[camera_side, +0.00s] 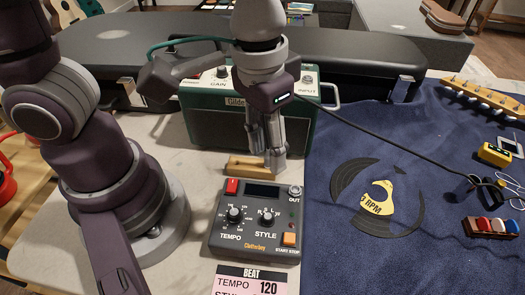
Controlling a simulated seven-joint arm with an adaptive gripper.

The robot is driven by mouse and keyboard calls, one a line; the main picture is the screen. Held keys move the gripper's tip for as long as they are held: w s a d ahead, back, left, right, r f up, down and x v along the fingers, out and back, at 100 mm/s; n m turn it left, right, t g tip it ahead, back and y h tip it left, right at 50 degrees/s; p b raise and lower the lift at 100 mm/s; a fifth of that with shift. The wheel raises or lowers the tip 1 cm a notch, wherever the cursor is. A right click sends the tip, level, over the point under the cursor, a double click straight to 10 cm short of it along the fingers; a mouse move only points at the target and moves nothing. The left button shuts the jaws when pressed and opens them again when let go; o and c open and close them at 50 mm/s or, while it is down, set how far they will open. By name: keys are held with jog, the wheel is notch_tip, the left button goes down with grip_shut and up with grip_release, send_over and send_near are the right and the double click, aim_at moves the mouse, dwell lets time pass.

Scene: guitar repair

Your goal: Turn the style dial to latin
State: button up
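The style dial (267,217) is a small dark knob with a pale pointer on the right of a dark grey drum machine (252,248) marked Clatterbox. The dial's setting is too small to read. The tempo dial (234,214) is to its left. A card (251,281) headed BEAT lies in front of the machine, with TEMPO 120 readable and its STYLE line cut off by the picture's edge. My gripper (267,160) points down above and behind the machine, apart from the style dial. Its fingers look close together, and I cannot tell the gap between them. Nothing shows held.
A green amplifier (207,128) stands behind the machine, with a wooden block (246,168) between them. A black cable crosses to the right over the blue cloth (341,252). A red button (232,186) and an orange start/stop button (289,239) flank the dials.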

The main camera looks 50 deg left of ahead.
aim_at(268, 216)
jog(key=shift+g, duration=0.3)
jog(key=f, duration=0.4)
jog(key=d+f, duration=0.1)
jog(key=f, duration=0.6)
jog(key=shift+s+d+f, duration=0.35)
jog(key=shift+s, duration=0.05)
grip_shut()
